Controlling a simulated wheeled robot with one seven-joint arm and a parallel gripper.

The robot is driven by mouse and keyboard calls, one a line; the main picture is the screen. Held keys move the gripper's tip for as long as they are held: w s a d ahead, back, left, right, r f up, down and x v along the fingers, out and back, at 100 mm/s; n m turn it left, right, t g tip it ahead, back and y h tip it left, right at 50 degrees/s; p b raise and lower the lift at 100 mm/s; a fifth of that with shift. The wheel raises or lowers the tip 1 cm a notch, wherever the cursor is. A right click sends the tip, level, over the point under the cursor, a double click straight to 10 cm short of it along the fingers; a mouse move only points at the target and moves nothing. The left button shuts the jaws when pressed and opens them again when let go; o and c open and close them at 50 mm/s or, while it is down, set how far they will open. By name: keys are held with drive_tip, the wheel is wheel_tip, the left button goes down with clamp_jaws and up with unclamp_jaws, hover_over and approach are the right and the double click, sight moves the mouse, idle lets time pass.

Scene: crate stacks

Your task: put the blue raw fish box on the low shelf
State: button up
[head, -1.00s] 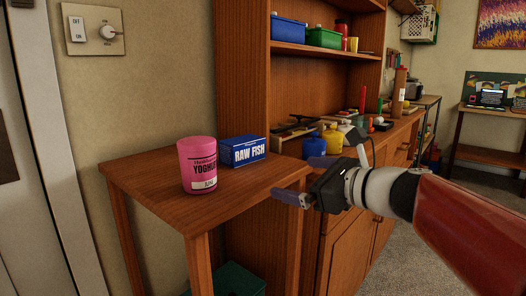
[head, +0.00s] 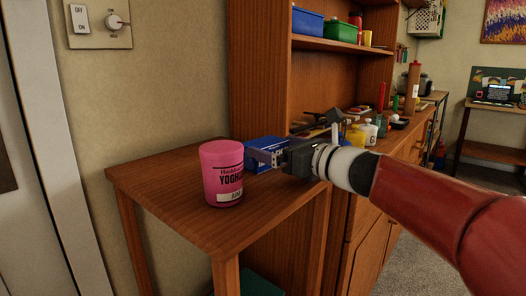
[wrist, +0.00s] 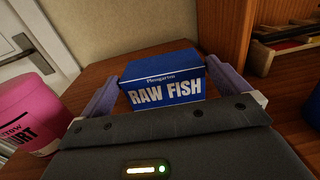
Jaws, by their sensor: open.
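The blue raw fish box (wrist: 163,80) stands upright on the small wooden table, its printed front facing my wrist. In the head view the box (head: 262,146) is partly hidden behind my gripper. My gripper (head: 262,157) is open around the box. In the wrist view one finger of my gripper (wrist: 163,88) is on each side of it, with a narrow gap visible at the left. I cannot tell whether the right finger touches it. Low down under the table, a dark green thing (head: 262,284) shows in part; no low shelf is clearly visible.
A pink yoghurt tub (head: 222,174) stands on the table (head: 180,214), just left of my gripper. A tall wooden cabinet (head: 262,70) rises behind the box. Its shelf holds a blue bin (head: 307,22) and a green bin (head: 341,32). The table's front is clear.

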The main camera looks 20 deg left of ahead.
sight(255, 140)
drive_tip(key=shift+p+x, duration=0.5)
drive_tip(key=shift+x, duration=2.65)
drive_tip(key=shift+f, duration=0.15)
drive_tip(key=shift+c, duration=0.4)
drive_tip(key=c, duration=0.7)
